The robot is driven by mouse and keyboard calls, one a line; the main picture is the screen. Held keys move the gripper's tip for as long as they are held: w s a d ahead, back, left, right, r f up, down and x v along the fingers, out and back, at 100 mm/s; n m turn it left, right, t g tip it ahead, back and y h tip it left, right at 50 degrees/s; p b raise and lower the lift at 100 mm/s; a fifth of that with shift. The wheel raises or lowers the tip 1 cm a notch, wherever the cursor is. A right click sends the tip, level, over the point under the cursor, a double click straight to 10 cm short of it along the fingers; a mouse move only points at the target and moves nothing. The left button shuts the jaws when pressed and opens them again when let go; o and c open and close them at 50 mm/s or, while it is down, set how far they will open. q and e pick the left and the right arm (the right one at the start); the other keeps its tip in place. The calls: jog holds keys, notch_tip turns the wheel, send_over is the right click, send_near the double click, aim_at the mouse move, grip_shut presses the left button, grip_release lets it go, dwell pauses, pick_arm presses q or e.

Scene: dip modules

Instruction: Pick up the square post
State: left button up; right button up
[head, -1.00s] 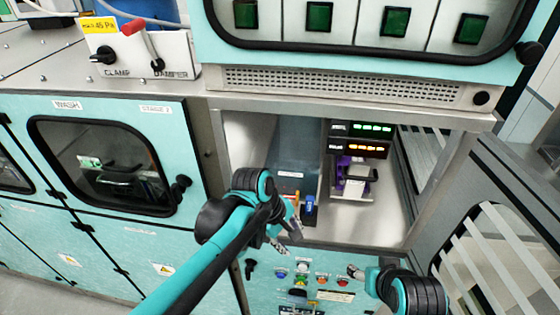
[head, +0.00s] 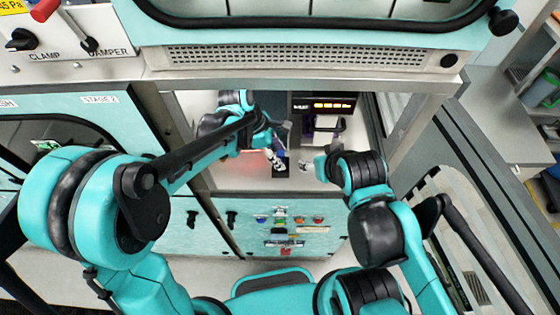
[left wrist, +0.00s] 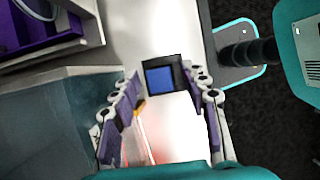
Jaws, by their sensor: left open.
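The square post, a blue square top with a dark surround (left wrist: 161,77), shows in the left wrist view from above, between the fingertips of my left gripper (left wrist: 173,84). The fingers stand apart on either side of it, with a visible gap to the right finger. In the head view my left gripper (head: 277,158) reaches into the bay and largely hides the post. My right gripper (head: 312,165) is small at the front of the bay, and its jaws cannot be made out.
A dark module with an orange lit display (head: 333,105) stands at the back of the bay. A purple and grey device (head: 324,128) is below it. A panel of coloured buttons (head: 288,220) is below the bay opening. The bay's side walls bound the left arm.

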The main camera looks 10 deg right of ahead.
pick_arm(q)
jog(key=shift+d+f, duration=0.3)
jog(key=shift+f, duration=0.35)
jog(key=shift+s, duration=0.15)
grip_shut()
jog(key=shift+r, duration=0.15)
